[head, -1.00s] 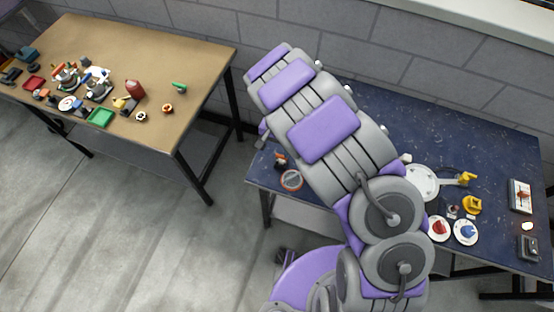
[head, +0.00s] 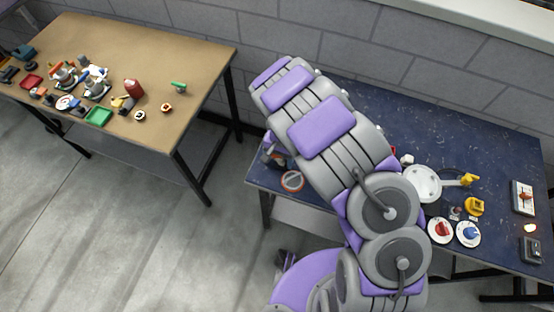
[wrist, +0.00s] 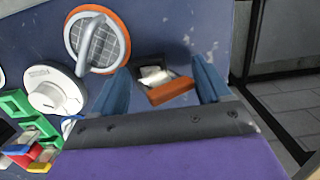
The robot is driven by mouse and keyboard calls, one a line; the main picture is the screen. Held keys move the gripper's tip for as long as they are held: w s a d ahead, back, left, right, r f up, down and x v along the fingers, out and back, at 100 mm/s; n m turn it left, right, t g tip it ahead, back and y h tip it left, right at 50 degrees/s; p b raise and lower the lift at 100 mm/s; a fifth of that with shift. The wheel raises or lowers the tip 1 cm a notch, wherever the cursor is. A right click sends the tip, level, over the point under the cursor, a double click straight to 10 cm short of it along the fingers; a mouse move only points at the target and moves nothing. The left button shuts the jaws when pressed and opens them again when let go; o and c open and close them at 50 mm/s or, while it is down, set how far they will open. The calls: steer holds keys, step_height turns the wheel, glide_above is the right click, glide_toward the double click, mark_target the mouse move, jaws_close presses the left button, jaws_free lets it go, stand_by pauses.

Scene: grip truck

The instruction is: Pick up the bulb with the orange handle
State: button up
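In the wrist view, the bulb's orange handle (wrist: 170,91) lies between my two blue fingers. A pale, shiny part, which looks like the bulb (wrist: 153,75), lies beside it at a small dark square piece. My gripper (wrist: 165,78) is open, with one finger on each side and a visible gap to the handle. I cannot tell how high the fingers are above the table. In the head view, my gripper (head: 271,153) is at the left end of the blue table (head: 400,122), and the bulb is mostly hidden there.
A round orange-rimmed piece with a grey handle (wrist: 97,42) lies close to the left finger. A white dial disc (wrist: 54,90) and several coloured blocks (wrist: 30,135) are further left. The table edge is right of the right finger. A brown table (head: 140,60) stands apart at left.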

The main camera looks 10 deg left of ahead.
steer(key=shift+d+r, duration=0.15)
steer(key=shift+d, duration=0.5)
steer(key=shift+d+r, duration=0.15)
steer(key=shift+d, duration=0.45)
steer(key=c, duration=0.3)
steer(key=shift+d, duration=0.1)
steer(key=shift+c, duration=0.7)
steer(key=shift+a, duration=0.2)
steer(key=shift+c, duration=0.8)
steer(key=shift+a+f, duration=0.3)
steer(key=shift+a, duration=0.5)
steer(key=c, duration=0.3)
steer(key=shift+a, duration=0.1)
steer(key=shift+c, duration=0.7)
steer(key=shift+d+r, duration=0.15)
steer(key=shift+d, duration=0.35)
steer(key=shift+c, duration=0.4)
steer(key=shift+a, duration=0.15)
